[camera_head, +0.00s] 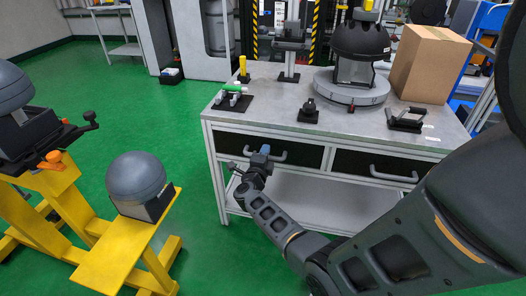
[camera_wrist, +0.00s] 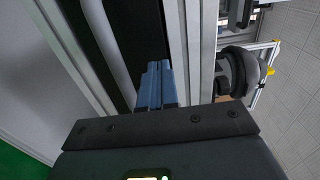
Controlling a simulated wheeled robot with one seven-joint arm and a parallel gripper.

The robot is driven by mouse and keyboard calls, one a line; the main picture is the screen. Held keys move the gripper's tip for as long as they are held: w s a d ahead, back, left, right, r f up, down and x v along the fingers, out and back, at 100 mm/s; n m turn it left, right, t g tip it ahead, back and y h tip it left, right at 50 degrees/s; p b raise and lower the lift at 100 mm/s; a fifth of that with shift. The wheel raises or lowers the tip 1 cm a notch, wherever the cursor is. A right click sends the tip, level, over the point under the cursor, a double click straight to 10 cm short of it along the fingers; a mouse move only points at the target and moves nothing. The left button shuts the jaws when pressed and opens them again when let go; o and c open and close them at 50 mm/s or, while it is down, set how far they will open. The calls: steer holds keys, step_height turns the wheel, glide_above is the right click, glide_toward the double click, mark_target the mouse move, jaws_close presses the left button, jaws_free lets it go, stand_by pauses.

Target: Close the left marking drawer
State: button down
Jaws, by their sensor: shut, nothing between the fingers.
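The grey workbench has two black-fronted drawers side by side under its top. The left drawer (camera_head: 301,152) has a grey bar handle (camera_head: 281,158). Its front looks about level with the bench frame; I cannot tell whether a small gap is left. My gripper (camera_head: 265,149) is at the left drawer's front, beside the handle. In the wrist view my blue fingers (camera_wrist: 156,82) are shut together and empty, with their tips at the dark drawer front (camera_wrist: 128,35). The handle (camera_wrist: 107,42) runs to their left. I cannot tell whether the tips touch the front.
The right drawer (camera_head: 352,163) looks shut. The benchtop (camera_head: 270,112) holds a black dome device (camera_head: 360,40), a cardboard box (camera_head: 428,65) and small fixtures. A yellow stand (camera_head: 112,252) with a grey dome (camera_head: 136,178) is at left. Green floor is clear between stand and bench.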

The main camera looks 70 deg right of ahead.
steer(key=a, duration=1)
steer(key=shift+s+a+p, duration=0.15)
steer(key=shift+s+p, duration=0.2)
steer(key=shift+p, duration=0.05)
steer(key=shift+a, duration=0.1)
steer(key=s+a+r+n+t+y+p, duration=0.1)
steer(key=s+a+r+n+t+y, duration=0.2)
steer(key=a+n+t, duration=0.35)
steer(key=s+a+r+n+t+y, duration=0.2)
steer(key=s+a+r+n+t, duration=0.15)
steer(key=a+n, duration=0.5)
steer(key=s+a+r+n+t+y+p, duration=0.1)
steer(key=s+a+r+n+t+y, duration=0.3)
steer(key=a, duration=0.6)
steer(key=s+a+r+n+y+p, duration=0.1)
steer(key=s+a+r+n+y, duration=0.8)
steer(key=n, duration=0.7)
steer(key=s+a+r, duration=0.1)
steer(key=a+r, duration=0.2)
steer(key=r, duration=0.1)
steer(key=shift+s+a, duration=0.3)
steer(key=shift+s, duration=0.1)
